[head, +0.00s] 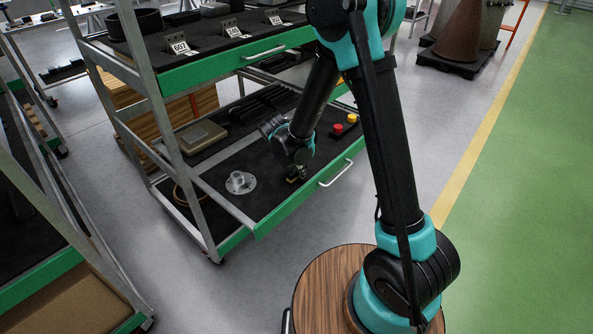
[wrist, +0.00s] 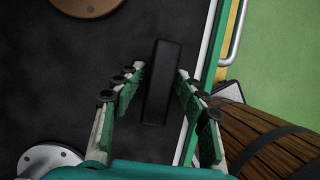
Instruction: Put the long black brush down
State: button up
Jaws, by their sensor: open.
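The long black brush (wrist: 163,82) shows in the wrist view as a narrow black block, seen from above over the dark mat of the pulled-out lower drawer. My gripper (wrist: 155,82) is open, with one finger on each side of the brush and a visible gap on both sides. I cannot tell for sure whether the brush rests flat on the mat. In the head view my gripper (head: 294,177) is low over the drawer (head: 268,207), and the brush is hard to make out there against the dark mat.
A grey metal flange (head: 240,182) stands to the left of my gripper in the drawer. Red (head: 338,129) and yellow (head: 352,118) knobs are to the right. The drawer handle (head: 335,173) is at the front. An upper shelf (head: 230,62) overhangs the back.

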jog(key=v, duration=1.2)
jog(key=s+d+m+y, duration=0.1)
jog(key=s+d+m, duration=0.2)
jog(key=d+m, duration=0.45)
jog(key=s+d+m, duration=0.2)
jog(key=d+m, duration=0.4)
jog(key=d, duration=0.3)
jog(key=s+d+f+m+y, duration=0.1)
jog(key=s+d+f+m, duration=0.1)
jog(key=s+d+m, duration=0.8)
jog(key=m, duration=0.5)
jog(key=shift+s+t+y, duration=0.3)
jog(key=shift+y, duration=0.1)
